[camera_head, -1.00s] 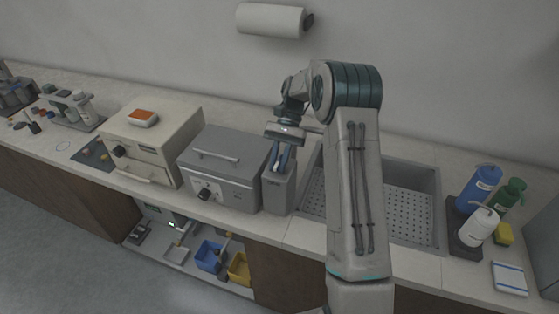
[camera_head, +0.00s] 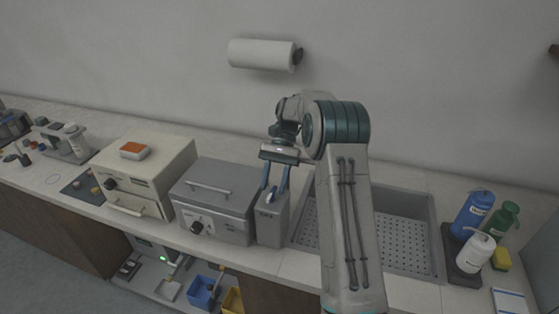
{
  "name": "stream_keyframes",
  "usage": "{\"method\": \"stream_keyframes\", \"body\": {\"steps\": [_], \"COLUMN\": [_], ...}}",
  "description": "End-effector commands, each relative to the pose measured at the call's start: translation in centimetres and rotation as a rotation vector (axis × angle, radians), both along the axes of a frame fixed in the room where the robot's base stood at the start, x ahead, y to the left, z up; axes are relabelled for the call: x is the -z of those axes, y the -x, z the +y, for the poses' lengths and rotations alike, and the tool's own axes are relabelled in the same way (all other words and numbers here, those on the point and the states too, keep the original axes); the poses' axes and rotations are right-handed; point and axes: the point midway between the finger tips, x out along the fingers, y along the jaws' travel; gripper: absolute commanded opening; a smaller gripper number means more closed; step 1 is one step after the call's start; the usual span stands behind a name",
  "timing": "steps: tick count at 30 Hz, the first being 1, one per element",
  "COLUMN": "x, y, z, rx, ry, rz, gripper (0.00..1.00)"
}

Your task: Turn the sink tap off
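The sink (camera_head: 405,236) is a grey basin with a perforated bottom, set in the counter at right centre. Its tap is not visible; my arm covers the middle and back of the sink area. My gripper (camera_head: 271,199) points down at the left of the sink. Its two blue fingers are spread apart, over the top of a narrow grey box (camera_head: 272,226). A small light-coloured piece shows between the fingertips on the box top. I cannot tell whether the fingers touch it.
A grey lidded unit (camera_head: 213,201) with a black knob and a cream oven-like box (camera_head: 146,174) stand left of the gripper. Bottles, including a blue one (camera_head: 472,213), stand right of the sink. A paper roll (camera_head: 262,54) hangs on the wall.

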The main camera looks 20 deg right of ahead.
Motion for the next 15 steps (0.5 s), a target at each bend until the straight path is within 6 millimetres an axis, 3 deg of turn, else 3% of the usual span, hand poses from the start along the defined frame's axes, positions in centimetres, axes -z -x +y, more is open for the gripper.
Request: {"method": "stream_keyframes", "body": {"steps": [15], "x": [-5.3], "y": [-3.9], "z": [-2.6], "rx": [-0.001], "ry": [0.000], "rz": [0.002], "gripper": [0.38]}}
